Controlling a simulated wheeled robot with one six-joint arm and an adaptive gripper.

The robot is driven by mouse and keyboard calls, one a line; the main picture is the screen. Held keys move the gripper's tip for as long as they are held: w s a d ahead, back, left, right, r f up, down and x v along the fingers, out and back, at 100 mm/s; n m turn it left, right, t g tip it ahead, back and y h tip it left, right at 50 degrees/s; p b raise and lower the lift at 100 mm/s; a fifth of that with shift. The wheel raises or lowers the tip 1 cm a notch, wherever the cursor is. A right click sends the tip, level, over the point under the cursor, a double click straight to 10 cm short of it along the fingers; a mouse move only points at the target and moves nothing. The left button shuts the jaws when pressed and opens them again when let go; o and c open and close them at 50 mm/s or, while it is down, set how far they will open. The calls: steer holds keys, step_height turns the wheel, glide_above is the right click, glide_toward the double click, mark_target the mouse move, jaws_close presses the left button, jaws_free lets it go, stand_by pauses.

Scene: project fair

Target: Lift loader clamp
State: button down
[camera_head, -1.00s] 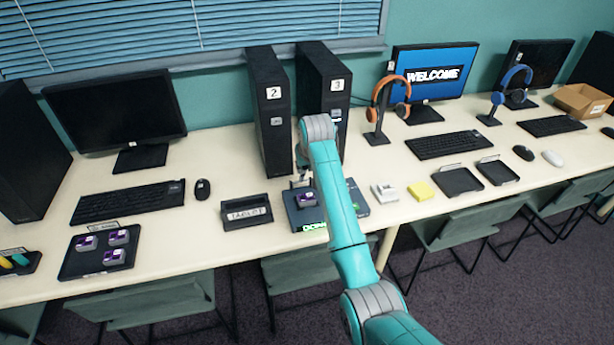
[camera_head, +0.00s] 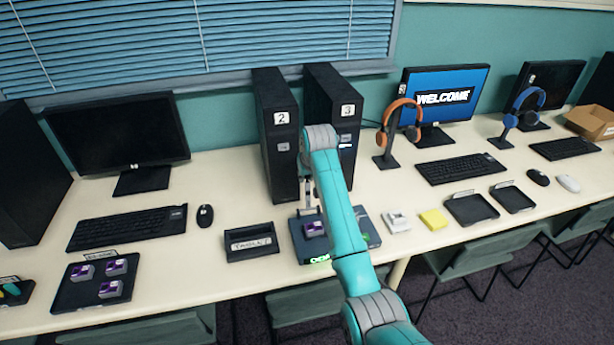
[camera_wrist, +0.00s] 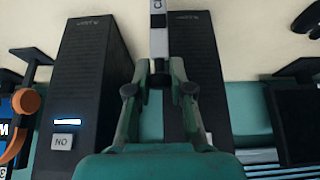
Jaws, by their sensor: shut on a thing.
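The loader (camera_head: 296,236) is a dark flat box with a green-lit label on its front edge, on the table in front of the towers. A purple-and-grey module (camera_head: 315,229) sits on it. My gripper (camera_head: 307,205) is above its back left part, partly hidden by my arm. In the wrist view my gripper (camera_wrist: 158,72) is shut on a narrow pale-and-dark bar (camera_wrist: 158,40), which appears to be the loader clamp. My arm hides part of the loader, and the clamp's hinge cannot be made out.
Towers marked 2 (camera_head: 277,150) and 3 (camera_head: 343,85) stand close behind. A black tablet holder (camera_head: 252,246) is left of the loader. A grey module (camera_head: 396,222) and a yellow block (camera_head: 433,220) are to its right. A tray (camera_head: 75,295) holds several modules at left.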

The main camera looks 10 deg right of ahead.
steer(key=shift+w, duration=0.1)
stand_by(0.3)
steer(key=c, duration=1)
jaws_free()
steer(key=v, duration=1.2)
